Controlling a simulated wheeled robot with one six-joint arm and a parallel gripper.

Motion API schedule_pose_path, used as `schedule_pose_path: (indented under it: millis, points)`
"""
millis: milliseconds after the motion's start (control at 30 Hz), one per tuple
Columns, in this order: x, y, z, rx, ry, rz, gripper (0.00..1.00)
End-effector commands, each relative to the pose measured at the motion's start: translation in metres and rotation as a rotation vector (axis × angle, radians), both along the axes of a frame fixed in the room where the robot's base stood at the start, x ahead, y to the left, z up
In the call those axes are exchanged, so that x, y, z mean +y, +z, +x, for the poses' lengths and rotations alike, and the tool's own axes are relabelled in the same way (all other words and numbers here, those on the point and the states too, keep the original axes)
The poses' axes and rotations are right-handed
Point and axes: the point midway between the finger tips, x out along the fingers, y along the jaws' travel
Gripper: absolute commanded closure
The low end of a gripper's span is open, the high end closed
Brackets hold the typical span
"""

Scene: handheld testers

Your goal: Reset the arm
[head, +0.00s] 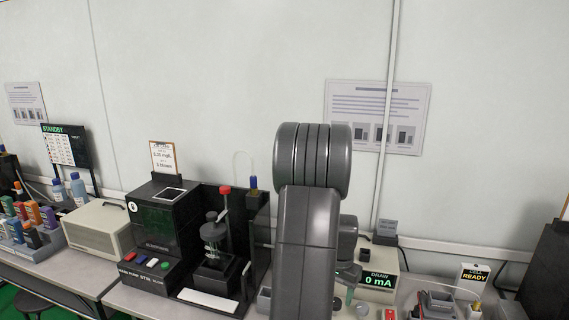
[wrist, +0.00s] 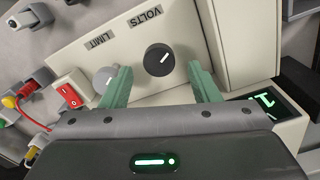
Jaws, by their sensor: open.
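My arm (head: 308,240) rises in the middle of the head view and covers part of the bench. In the wrist view my gripper (wrist: 158,78) shows two green fingers, spread apart. They point at the cream panel of a power supply. A black knob (wrist: 159,60) under the word VOLTS stands between the fingertips, with a gap on each side. A grey knob (wrist: 106,80) under the word LIMIT is close beside the left finger, partly hidden by it. I cannot tell whether they touch. In the head view the fingers are mostly hidden by my arm.
A red rocker switch (wrist: 71,95) and plugged leads are left of the knobs. The supply's display (head: 380,281) reads DRAW 0 mA. A black tester (head: 165,235) stands left of my arm, and a CELL READY sign (head: 474,277) right.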

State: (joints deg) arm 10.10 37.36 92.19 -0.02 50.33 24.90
Motion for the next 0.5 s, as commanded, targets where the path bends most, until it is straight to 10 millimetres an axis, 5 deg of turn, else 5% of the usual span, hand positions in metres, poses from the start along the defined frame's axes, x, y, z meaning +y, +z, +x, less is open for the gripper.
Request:
schedule_pose_path:
  millis: [233, 500]
  points:
    - [0.0, 0.042, 0.0, -0.002, 0.002, 0.0, 0.44]
    - [0.0, 0.058, -0.001, 0.001, 0.003, 0.001, 0.44]
